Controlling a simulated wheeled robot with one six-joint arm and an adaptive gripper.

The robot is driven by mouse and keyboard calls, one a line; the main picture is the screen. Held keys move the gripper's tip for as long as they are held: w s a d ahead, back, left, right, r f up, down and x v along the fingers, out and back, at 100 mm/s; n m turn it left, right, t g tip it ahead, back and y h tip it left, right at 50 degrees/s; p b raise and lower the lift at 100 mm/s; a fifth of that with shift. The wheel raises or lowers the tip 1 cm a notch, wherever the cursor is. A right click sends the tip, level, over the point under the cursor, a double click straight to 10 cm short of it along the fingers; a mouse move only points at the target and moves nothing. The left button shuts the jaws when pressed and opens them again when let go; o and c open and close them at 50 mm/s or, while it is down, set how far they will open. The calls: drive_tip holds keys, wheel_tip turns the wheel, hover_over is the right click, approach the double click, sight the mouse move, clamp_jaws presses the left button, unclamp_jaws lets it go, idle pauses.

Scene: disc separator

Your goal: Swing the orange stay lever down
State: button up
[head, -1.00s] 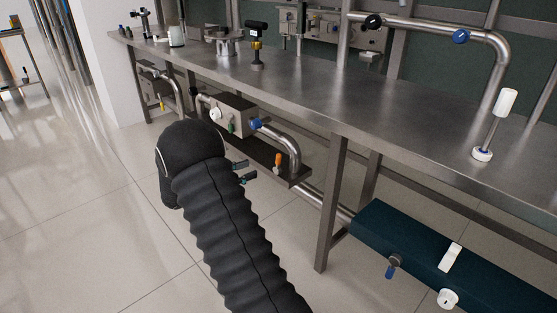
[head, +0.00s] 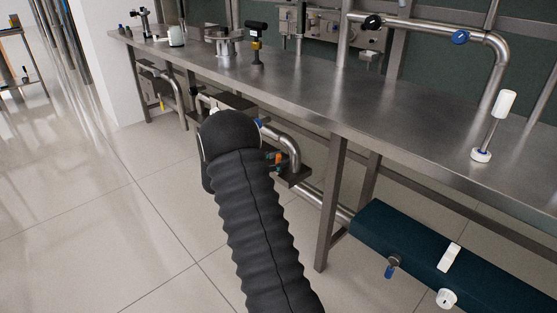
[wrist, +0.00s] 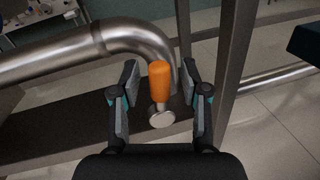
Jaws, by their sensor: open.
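The orange stay lever (wrist: 160,82) stands up from a small round metal base (wrist: 161,119) on the dark shelf under the bench. In the wrist view my gripper (wrist: 161,78) is open, with one finger on each side of the orange handle and a visible gap on both sides. In the head view the orange lever (head: 279,157) shows small beside my gripper (head: 274,157), just right of my dark arm, which hides part of it.
A bent steel pipe (wrist: 130,38) runs just behind and left of the lever. A bench leg (wrist: 236,70) stands close on the right. The steel bench top (head: 330,95) is above. A dark teal box (head: 400,235) with white levers lies to the right.

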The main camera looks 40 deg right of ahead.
sight(287, 182)
clamp_jaws()
drive_tip(key=shift+b, duration=0.3)
drive_tip(key=s+m+b, duration=0.1)
drive_tip(key=m+b, duration=0.1)
drive_tip(key=f+m+b, duration=0.1)
drive_tip(key=m+b, duration=0.1)
drive_tip(key=b, duration=0.1)
drive_tip(key=shift+s+f+y+b, duration=0.1)
drive_tip(key=shift+s+y+b, duration=0.2)
drive_tip(key=shift+s, duration=0.1)
drive_tip(key=m+b, duration=0.1)
drive_tip(key=b, duration=0.1)
drive_tip(key=s+f+m+t+b, duration=0.1)
drive_tip(key=m+b, duration=0.1)
drive_tip(key=shift+s+d+y+b, duration=0.1)
drive_tip(key=shift+s+y+b, duration=0.05)
drive_tip(key=shift+y+b, duration=0.15)
drive_tip(key=shift+s+f+m+b, duration=0.15)
drive_tip(key=shift+m+b, duration=0.15)
drive_tip(key=shift+m, duration=0.3)
drive_tip(key=shift+s+f+m+b, duration=0.15)
drive_tip(key=shift+m+b, duration=0.1)
drive_tip(key=shift+m, duration=0.35)
drive_tip(key=shift+s+f+m+t+y, duration=0.2)
drive_tip(key=shift+m+t, duration=0.1)
drive_tip(key=shift+m, duration=0.3)
drive_tip(key=shift+s+f+m+t+y, duration=0.1)
drive_tip(key=shift+f+m+t, duration=0.15)
drive_tip(key=shift+m, duration=0.35)
